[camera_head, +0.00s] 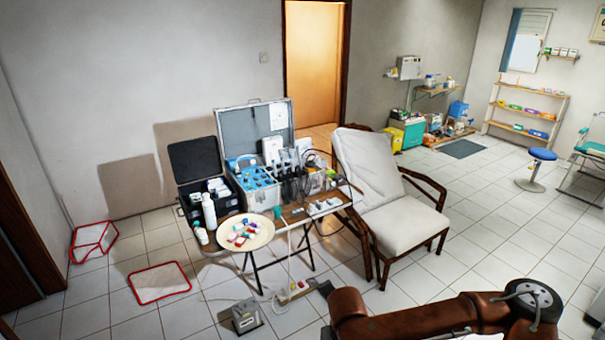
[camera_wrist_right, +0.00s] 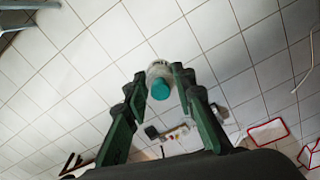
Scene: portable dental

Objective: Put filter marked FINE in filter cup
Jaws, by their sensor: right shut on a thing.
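My right gripper (camera_wrist_right: 160,82) is shut on a small whitish cylinder with a teal end (camera_wrist_right: 161,89), seen in the right wrist view. The cylinder is between the two dark green fingers, above the tiled floor. No marking on it can be read. In the head view, a brown arm of mine crosses the bottom right, but its gripper cannot be made out. My left gripper is not in view. I cannot pick out the filter cup or a FINE label among the small items on the table.
A folding table (camera_head: 292,215) holds an open silver case (camera_head: 262,190). A round cream tray (camera_head: 262,239) with several coloured pieces is at its left. A black case (camera_head: 177,183) stands open behind it. A padded chair (camera_head: 405,228) is to the right.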

